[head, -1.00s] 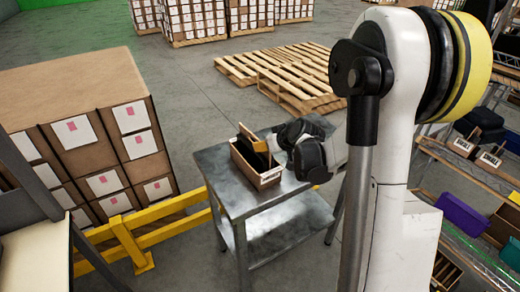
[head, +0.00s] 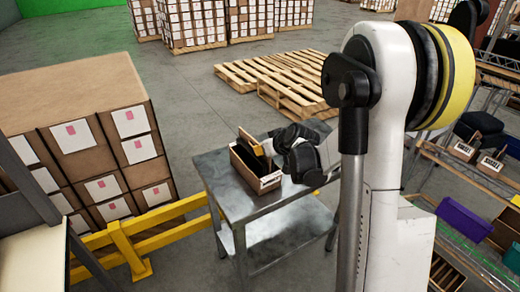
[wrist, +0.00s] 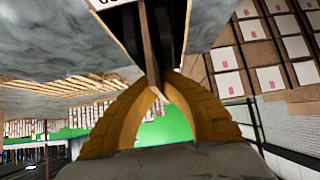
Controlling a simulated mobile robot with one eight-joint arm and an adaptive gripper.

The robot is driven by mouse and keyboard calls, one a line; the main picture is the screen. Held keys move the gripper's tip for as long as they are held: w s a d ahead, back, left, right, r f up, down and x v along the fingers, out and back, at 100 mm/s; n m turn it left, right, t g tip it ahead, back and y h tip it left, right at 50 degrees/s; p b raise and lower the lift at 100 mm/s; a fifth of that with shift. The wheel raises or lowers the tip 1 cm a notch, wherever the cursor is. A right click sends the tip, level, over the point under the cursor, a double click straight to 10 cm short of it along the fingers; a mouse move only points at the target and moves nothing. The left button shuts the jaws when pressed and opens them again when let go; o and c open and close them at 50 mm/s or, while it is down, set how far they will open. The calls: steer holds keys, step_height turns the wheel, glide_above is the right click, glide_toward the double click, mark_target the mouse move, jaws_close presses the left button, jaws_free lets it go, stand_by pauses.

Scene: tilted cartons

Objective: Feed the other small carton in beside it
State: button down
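An open wooden bin (head: 268,184) with a white label on its end stands on a grey metal table (head: 215,168). A thin brown carton (head: 250,138) sticks up tilted out of the bin's far end. My gripper (head: 266,149), with yellow-orange fingers, is at the bin's far right side, against this carton. In the wrist view the two fingers (wrist: 157,92) close on the brown carton (wrist: 150,45), seen edge-on, with dark bin interior on both sides of it. The carton's lower part is hidden in the bin. I cannot make out a second carton inside.
A yellow rail (head: 125,245) and stacked labelled cartons (head: 75,90) stand left of the table. Wooden pallets (head: 270,78) lie on the floor behind. Shelves with bins, one purple (head: 462,222), are at the right. The table's right part is mostly clear.

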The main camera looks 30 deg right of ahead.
step_height(320, 180, up, 8)
steer(key=p, duration=0.6)
steer(key=shift+r, duration=0.15)
steer(key=shift+f, duration=0.2)
